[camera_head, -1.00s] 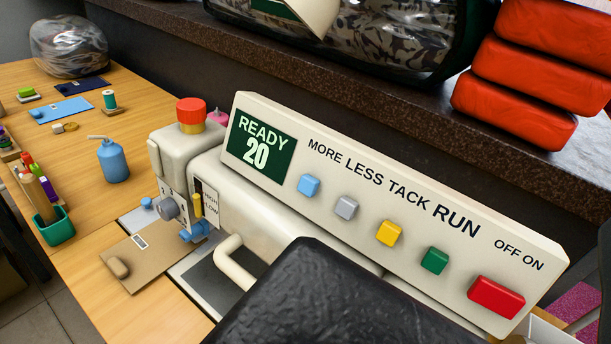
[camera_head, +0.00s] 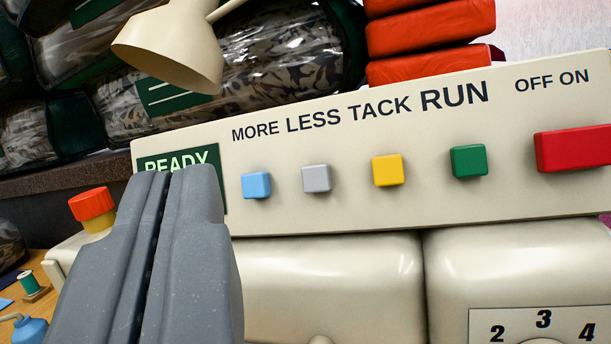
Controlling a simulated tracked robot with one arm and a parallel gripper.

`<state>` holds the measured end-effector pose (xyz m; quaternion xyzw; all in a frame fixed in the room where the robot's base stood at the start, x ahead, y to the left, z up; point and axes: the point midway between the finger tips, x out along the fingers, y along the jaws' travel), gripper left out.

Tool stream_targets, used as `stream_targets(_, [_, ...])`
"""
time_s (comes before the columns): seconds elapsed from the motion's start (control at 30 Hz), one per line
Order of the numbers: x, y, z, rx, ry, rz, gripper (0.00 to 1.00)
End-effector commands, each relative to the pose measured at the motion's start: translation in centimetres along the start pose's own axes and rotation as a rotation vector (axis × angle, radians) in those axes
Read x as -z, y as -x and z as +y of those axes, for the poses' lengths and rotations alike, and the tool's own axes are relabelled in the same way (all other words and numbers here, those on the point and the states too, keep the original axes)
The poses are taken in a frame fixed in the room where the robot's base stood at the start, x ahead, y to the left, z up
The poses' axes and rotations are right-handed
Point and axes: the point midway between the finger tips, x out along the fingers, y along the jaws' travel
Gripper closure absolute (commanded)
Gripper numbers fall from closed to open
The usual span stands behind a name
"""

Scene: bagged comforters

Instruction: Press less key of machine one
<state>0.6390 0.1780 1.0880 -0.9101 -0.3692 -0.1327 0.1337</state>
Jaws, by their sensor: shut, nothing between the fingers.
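A cream machine panel (camera_head: 480,210) fills the middle of the view, labelled MORE, LESS, TACK, RUN and OFF ON. The less key is the grey square button (camera_head: 316,179) below the word LESS. The blue key (camera_head: 256,185) is to its left and the yellow key (camera_head: 388,170) to its right. My gripper (camera_head: 182,172) is shut and empty, its tips pointing up in front of the green display (camera_head: 207,158). It appears left of the blue and grey keys. It covers the lower display, where only READY partly shows. I cannot tell its distance from the panel.
Further right are a green key (camera_head: 468,161) and a wide red key (camera_head: 574,149). A cream lamp shade (camera_head: 170,48) hangs above the panel's left part. A red-topped button (camera_head: 92,203) stands at left. Bagged comforters (camera_head: 290,65) and red bundles (camera_head: 430,32) lie behind.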

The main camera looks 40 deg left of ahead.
Motion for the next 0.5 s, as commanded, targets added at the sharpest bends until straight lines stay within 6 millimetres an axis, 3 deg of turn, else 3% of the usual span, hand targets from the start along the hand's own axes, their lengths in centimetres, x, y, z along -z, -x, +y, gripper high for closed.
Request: stream_targets(0.5, [-2.3,-2.9,2.3,-0.002,0.001,-0.002,1.0])
